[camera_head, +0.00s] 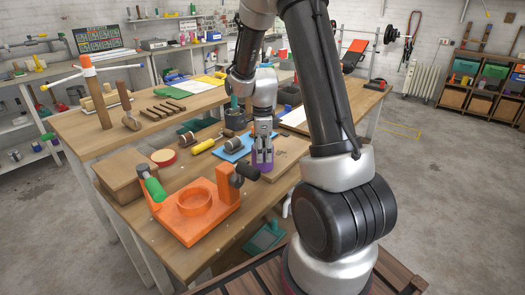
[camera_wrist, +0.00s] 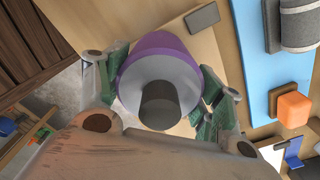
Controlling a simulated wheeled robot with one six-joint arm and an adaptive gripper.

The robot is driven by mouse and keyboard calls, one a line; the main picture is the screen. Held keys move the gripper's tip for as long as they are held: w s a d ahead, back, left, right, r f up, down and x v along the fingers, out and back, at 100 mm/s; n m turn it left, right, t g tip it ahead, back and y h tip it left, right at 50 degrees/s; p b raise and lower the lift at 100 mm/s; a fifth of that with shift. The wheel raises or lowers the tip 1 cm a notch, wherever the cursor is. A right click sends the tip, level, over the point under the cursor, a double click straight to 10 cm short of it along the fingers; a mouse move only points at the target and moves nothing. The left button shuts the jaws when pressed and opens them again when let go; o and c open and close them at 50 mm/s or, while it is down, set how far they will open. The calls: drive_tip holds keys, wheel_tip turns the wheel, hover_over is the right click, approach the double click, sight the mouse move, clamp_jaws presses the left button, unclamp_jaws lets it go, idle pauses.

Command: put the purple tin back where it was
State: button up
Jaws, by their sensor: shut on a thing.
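The purple tin (camera_wrist: 157,45) shows in the wrist view as a round purple body with a grey top and a dark knob. My gripper (camera_wrist: 160,90) is shut on it, with a green-padded finger on each side. In the head view my gripper (camera_head: 263,143) points down at the right side of the workbench, with the purple tin (camera_head: 262,167) between its fingers. The tin looks upright over a pale wooden board (camera_head: 283,153). I cannot tell whether its base touches the board.
An orange fixture (camera_head: 190,209) with a ring stands at the front left of the bench. A blue mat (camera_wrist: 262,60) with a grey roll (camera_wrist: 298,22) and an orange block (camera_wrist: 293,109) lies beside the tin. A dark flat piece (camera_wrist: 202,18) lies on the board.

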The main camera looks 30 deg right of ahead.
drive_tip(key=o, duration=1.4)
drive_tip(key=shift+f, duration=0.1)
wheel_tip(320, 180, up, 12)
drive_tip(key=shift+f, duration=0.15)
drive_tip(key=s+a+r+n+t, duration=0.2)
drive_tip(key=s+a+r+n, duration=0.1)
drive_tip(key=s+r+n, duration=0.75)
drive_tip(key=s+a+n+t, duration=0.2)
drive_tip(key=s+n, duration=1)
drive_tip(key=s, duration=0.1)
drive_tip(key=shift+r, duration=0.4)
